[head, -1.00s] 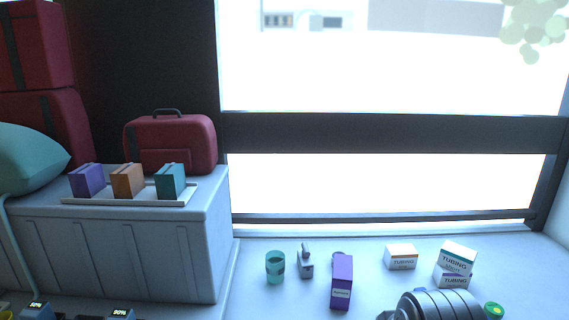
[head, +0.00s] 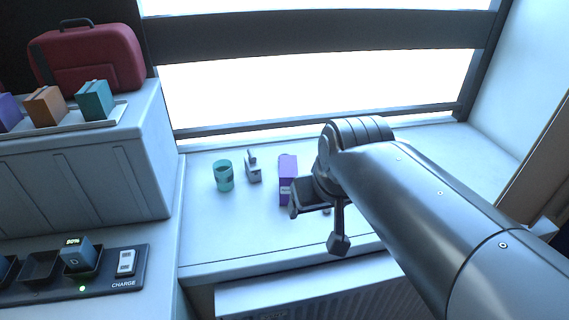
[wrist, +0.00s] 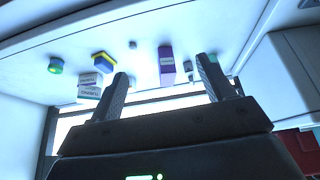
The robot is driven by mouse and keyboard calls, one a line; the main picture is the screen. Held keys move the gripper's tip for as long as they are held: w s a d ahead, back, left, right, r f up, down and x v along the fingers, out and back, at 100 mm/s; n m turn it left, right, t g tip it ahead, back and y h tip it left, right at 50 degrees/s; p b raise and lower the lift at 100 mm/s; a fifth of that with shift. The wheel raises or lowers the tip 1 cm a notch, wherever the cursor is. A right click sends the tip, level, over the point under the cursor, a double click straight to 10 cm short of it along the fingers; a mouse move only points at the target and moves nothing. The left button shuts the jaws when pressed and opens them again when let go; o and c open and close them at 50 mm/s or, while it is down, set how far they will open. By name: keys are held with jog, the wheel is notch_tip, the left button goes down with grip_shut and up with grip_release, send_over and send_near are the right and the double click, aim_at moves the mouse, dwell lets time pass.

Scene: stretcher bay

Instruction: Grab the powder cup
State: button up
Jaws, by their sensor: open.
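The powder cup (head: 223,176), a teal cup with a darker band, stands upright on the white sill counter, left of a small grey item and the purple box. It is the only cup I make out in the head view. My gripper (head: 316,226) is open and empty, to the right of the cup and apart from it, over the counter near the purple box. In the wrist view my gripper (wrist: 161,68) shows two spread fingers with the purple box beyond them.
The purple box (head: 288,176) stands partly behind my gripper; it also shows in the wrist view (wrist: 167,66). A small grey item (head: 253,168) stands just right of the cup. White tubing boxes (wrist: 89,86) show in the wrist view. A charger strip (head: 112,277) lies at lower left.

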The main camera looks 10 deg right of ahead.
jog(key=w+r+n+g, duration=0.1)
jog(key=w+r, duration=0.3)
jog(key=w, duration=1)
jog(key=w+d+f+n+g, duration=0.1)
jog(key=w+f, duration=0.3)
jog(key=w, duration=0.7)
jog(key=w+d+f+n+g, duration=0.1)
jog(key=w+d+f, duration=0.15)
jog(key=w, duration=0.75)
jog(key=w+d+f+n+g, duration=0.1)
jog(key=w+f, duration=1)
jog(key=f, duration=0.1)
jog(key=shift+y, duration=0.3)
jog(key=f, duration=1)
jog(key=shift+w+a+f, duration=0.2)
jog(key=shift+w+a, duration=0.1)
jog(key=shift+w, duration=0.05)
jog(key=c, duration=1)
jog(key=shift+c, duration=0.2)
jog(key=shift+r, duration=0.15)
